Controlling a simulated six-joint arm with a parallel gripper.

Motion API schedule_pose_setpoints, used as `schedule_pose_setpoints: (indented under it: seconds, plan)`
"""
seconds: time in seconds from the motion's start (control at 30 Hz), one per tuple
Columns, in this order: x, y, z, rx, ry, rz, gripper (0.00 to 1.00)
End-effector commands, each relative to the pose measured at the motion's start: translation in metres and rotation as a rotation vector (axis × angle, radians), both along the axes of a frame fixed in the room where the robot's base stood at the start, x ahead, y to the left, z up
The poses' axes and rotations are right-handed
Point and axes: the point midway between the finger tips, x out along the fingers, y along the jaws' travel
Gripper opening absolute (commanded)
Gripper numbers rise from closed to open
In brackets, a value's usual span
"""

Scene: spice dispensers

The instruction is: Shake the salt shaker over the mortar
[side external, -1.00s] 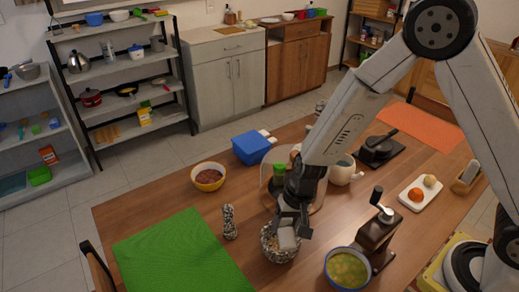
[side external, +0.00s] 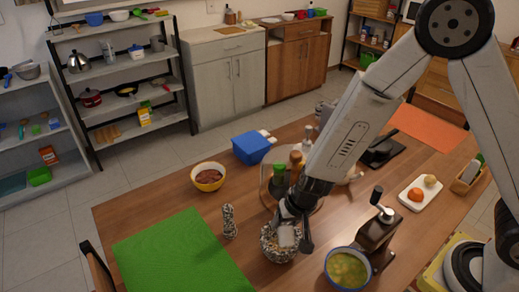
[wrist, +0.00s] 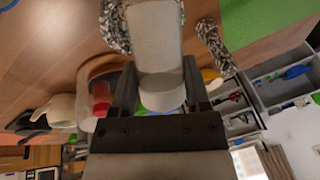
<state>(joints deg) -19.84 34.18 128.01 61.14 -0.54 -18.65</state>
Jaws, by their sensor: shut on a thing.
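The salt shaker, a white container (side external: 287,237), is in my gripper (side external: 296,222), tilted over the mortar. In the wrist view the shaker (wrist: 155,42) lies between the two dark fingers of my gripper (wrist: 160,82), which are shut on it. The mortar (side external: 275,252) is a black-and-white speckled bowl on the wooden table, just below the shaker. Its rim shows on both sides of the shaker in the wrist view (wrist: 115,28). The shaker hides part of the mortar, and I cannot see any salt falling.
A round tray with bottles (side external: 278,180) is close behind my gripper. A grinder (side external: 376,235) and a bowl of yellow-green food (side external: 347,270) stand at right. A green mat (side external: 182,255) lies clear at left.

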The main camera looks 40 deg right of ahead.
Motion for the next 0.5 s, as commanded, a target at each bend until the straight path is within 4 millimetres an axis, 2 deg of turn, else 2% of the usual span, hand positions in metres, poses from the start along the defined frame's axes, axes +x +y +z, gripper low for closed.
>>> schedule_pose_setpoints:
  seconds: [0.5]
  plan:
    - [-0.0003, -0.0006, 0.0010, -0.041, -0.072, 0.003, 0.00]
